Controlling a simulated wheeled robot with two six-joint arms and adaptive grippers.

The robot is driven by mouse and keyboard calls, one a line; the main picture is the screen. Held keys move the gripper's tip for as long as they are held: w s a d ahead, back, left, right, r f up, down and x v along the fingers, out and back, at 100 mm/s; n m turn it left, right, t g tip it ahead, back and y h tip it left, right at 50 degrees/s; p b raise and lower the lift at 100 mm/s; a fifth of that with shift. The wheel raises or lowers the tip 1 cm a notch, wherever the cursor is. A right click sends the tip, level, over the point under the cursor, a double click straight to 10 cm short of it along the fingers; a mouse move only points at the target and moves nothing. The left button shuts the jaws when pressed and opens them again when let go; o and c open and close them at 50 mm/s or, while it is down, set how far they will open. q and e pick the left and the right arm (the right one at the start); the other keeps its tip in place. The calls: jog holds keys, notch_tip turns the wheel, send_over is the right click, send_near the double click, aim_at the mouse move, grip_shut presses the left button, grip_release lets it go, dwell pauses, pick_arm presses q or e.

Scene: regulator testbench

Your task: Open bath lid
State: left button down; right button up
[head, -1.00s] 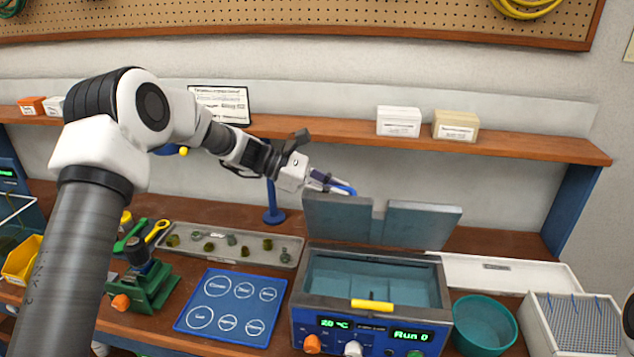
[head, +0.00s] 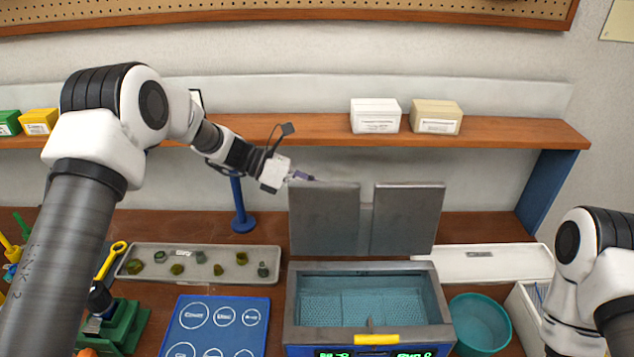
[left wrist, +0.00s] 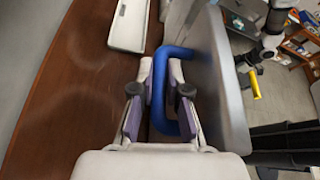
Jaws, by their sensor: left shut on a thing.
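The bath (head: 440,318) is a metal-rimmed box with a blue front and a yellow tab (head: 376,339) on its front edge. Its grey lid (head: 408,218) stands upright behind the opening, so the teal interior (head: 372,300) shows. My left gripper (head: 302,177) is at the top left edge of the lid. In the left wrist view my left gripper (left wrist: 160,92) is shut on the blue handle (left wrist: 188,120) of the lid (left wrist: 222,85). The handle is hidden in the head view. My right arm shows at the right edge; its gripper is out of frame.
A grey tray (head: 215,276) with several small parts and a blue mat (head: 258,308) lie left of the bath. A teal bowl (head: 478,322) and a white tray (head: 500,264) are at its right. A wooden shelf (head: 320,134) with boxes runs behind.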

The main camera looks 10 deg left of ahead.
pick_arm(q)
jog(key=shift+s+f, duration=0.1)
jog(key=shift+s, duration=0.1)
jog(key=c, duration=1.4)
grip_release()
jog(key=shift+c, duration=0.2)
jog(key=shift+d, duration=0.1)
jog(key=shift+w, duration=0.1)
jog(key=v, duration=1.2)
